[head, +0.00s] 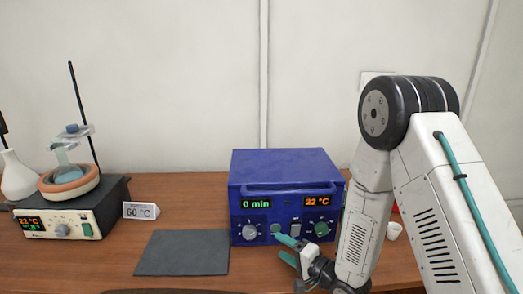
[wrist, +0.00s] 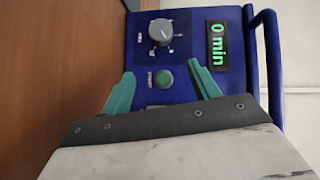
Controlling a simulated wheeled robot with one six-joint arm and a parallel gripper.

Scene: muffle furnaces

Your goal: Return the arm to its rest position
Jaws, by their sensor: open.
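My gripper (head: 284,248) is open and empty, low in front of the blue muffle furnace (head: 285,172). Its teal fingers point toward the furnace's control panel. In the wrist view the two fingertips (wrist: 160,71) stand apart, with the round green button (wrist: 164,76) showing between them. I cannot tell whether a finger touches the panel. The furnace displays read "0 min" and "22 °C". My arm reaches in from the right side of the head view, bent at a high elbow.
A dark grey mat (head: 183,253) lies left of the furnace. A hotplate (head: 70,221) with glassware, a stand rod and a "60 °C" card (head: 140,211) stand further left. A small white cup (head: 394,231) is right of the furnace, beside my arm. Space above the furnace is clear.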

